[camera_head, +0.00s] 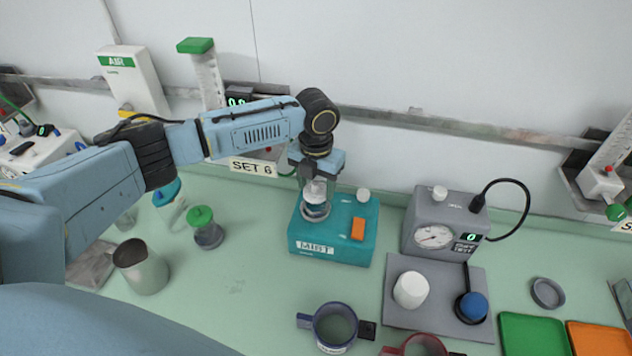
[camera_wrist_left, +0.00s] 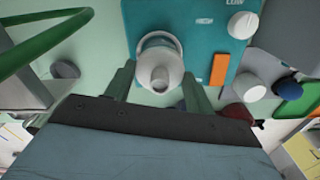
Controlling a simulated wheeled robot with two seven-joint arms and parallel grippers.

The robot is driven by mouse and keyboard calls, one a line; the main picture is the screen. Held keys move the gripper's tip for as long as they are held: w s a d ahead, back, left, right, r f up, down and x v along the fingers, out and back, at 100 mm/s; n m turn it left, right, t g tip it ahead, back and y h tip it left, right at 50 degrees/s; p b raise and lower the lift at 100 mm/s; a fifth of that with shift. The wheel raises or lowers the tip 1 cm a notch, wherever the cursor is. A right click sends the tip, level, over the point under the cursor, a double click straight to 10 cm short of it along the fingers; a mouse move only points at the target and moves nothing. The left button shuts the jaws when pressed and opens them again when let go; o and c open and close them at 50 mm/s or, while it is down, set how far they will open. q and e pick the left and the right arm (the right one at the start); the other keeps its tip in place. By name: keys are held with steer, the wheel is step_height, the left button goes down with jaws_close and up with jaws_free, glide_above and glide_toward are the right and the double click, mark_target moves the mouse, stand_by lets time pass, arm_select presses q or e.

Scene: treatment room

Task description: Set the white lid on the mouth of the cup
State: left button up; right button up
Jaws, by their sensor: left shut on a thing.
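My left gripper (camera_head: 315,178) points down over the teal box marked MIST (camera_head: 335,248), shut on the white lid (camera_head: 315,194). In the left wrist view the lid (camera_wrist_left: 160,72) has a pale knob and lies between the two fingers. The grey, clear-looking cup (camera_head: 316,211) stands at the left of the teal box, right under the lid. The cup's rim (camera_wrist_left: 158,37) shows beyond the lid in the left wrist view. The lid is at or just above the cup's mouth; I cannot tell whether it is seated. My right gripper is not in view.
A grey gauge unit (camera_head: 423,228) stands right of the teal box. A green-capped jar (camera_head: 207,232) and a metal jug (camera_head: 141,267) stand left. A blue mug (camera_head: 335,327) and a grey mat (camera_head: 432,328) are in front. The bench left of the blue mug is clear.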

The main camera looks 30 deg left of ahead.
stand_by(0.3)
arm_select(q)
steer(key=o, duration=1)
steer(key=shift+o, duration=0.2)
step_height(320, 180, up, 3)
steer(key=p, duration=0.2)
steer(key=shift+f+p, duration=0.2)
steer(key=shift+p, duration=0.2)
steer(key=shift+r+p, duration=0.45)
steer(key=shift+r, duration=1.75)
steer(key=shift+f, duration=0.1)
